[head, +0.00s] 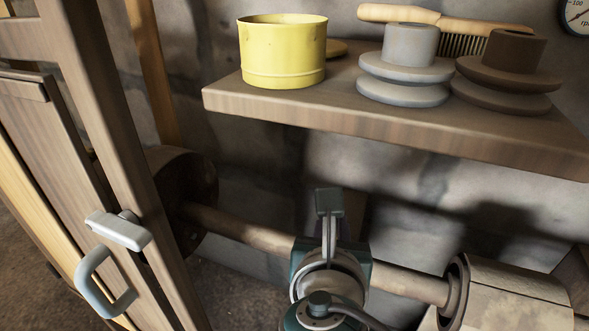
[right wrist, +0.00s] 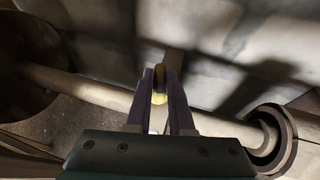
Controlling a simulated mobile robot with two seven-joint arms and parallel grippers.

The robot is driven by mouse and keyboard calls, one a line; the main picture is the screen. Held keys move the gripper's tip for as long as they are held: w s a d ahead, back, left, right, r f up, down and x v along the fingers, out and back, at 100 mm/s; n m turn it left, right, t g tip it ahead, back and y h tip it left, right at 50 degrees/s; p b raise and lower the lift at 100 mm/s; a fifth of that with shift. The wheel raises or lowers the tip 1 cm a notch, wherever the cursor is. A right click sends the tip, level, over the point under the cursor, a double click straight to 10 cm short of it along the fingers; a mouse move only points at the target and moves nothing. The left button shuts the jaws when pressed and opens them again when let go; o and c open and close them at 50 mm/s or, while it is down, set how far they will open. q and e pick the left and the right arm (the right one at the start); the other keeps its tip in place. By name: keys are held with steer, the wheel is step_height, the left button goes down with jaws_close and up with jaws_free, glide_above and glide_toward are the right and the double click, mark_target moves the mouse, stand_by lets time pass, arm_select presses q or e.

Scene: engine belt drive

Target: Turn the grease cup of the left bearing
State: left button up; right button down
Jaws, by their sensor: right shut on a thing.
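A horizontal brown shaft (head: 245,230) runs below the shelf, with a dark wheel on its left and a drum on its right. My right gripper (head: 331,262) is over the middle of this shaft and covers what lies behind it. In the right wrist view, my right gripper (right wrist: 160,78) is shut on a small rounded thing with a dark upper part and a yellow, brass-like lower part, which I take for the grease cup (right wrist: 158,98). The fingers press on both its sides. The bearing under it is hidden by the gripper. My left gripper is in neither view.
A wooden shelf (head: 390,123) above holds a yellow pot (head: 282,52), a grey pulley (head: 404,68), a brown pulley (head: 505,75) and a brush (head: 445,20). A dark wheel (head: 180,195), a drum (head: 510,300) and a wooden frame with a grey handle (head: 105,285) flank my arm.

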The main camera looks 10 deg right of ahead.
steer(key=shift+w+a+f+m+g+h+b, duration=0.1)
steer(key=shift+m+g+h+b, duration=0.4)
steer(key=shift+m+h+b, duration=0.3)
steer(key=shift+w+a+m+g+h+b, duration=0.1)
steer(key=shift+m+g+h+b, duration=0.45)
steer(key=shift+m+h, duration=0.35)
steer(key=c, duration=0.8)
jaws_free()
steer(key=shift+r, duration=0.2)
